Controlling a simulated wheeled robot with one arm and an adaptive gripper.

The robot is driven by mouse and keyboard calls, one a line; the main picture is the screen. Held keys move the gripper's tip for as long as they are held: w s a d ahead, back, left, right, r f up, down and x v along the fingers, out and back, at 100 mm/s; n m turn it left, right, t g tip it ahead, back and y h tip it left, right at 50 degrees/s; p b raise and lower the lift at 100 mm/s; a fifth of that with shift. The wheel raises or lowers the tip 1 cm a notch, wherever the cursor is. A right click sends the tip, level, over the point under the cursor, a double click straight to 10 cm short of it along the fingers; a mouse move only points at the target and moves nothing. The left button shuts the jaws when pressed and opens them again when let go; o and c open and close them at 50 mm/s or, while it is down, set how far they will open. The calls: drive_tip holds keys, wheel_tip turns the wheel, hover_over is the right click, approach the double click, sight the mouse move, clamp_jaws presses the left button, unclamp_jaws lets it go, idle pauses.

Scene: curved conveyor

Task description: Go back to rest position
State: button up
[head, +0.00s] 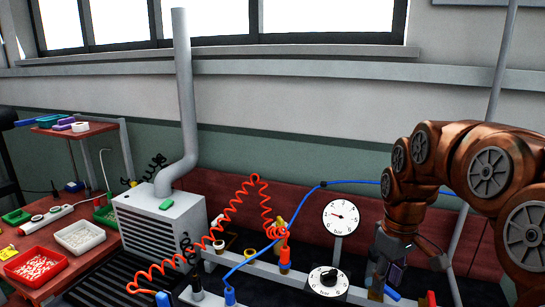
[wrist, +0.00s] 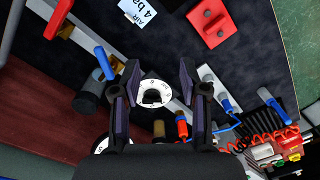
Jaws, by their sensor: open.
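My gripper (head: 392,285) hangs at the end of my copper-coloured arm at the right of the head view, pointing down over the dark bench. In the wrist view my gripper (wrist: 160,78) has its two dark fingers spread apart with nothing held between them. A white dial with a black knob (wrist: 154,95) shows in the gap between the fingers, beyond them. The same dial (head: 328,281) is left of my gripper in the head view. I cannot tell the exact distance between fingertips and bench fittings.
A round gauge (head: 341,217) stands behind the dial. A coiled red hose (head: 232,222) and a blue hose (head: 300,205) arch over the bench. A grey vented box with a pipe (head: 160,225) and a red table (head: 30,240) with trays are at left. A blue-handled valve (wrist: 104,62) is near one finger.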

drive_tip(key=s+a+f+m+p, duration=0.1)
drive_tip(key=s+a+f+m, duration=0.1)
drive_tip(key=s, duration=1.1)
drive_tip(key=s+a+f+m+g+p, duration=0.1)
drive_tip(key=s+a+f+m, duration=0.1)
drive_tip(key=s, duration=1.1)
drive_tip(key=shift+s+a+f+m, duration=0.2)
drive_tip(key=shift+a+m, duration=0.5)
drive_tip(key=shift+a, duration=0.25)
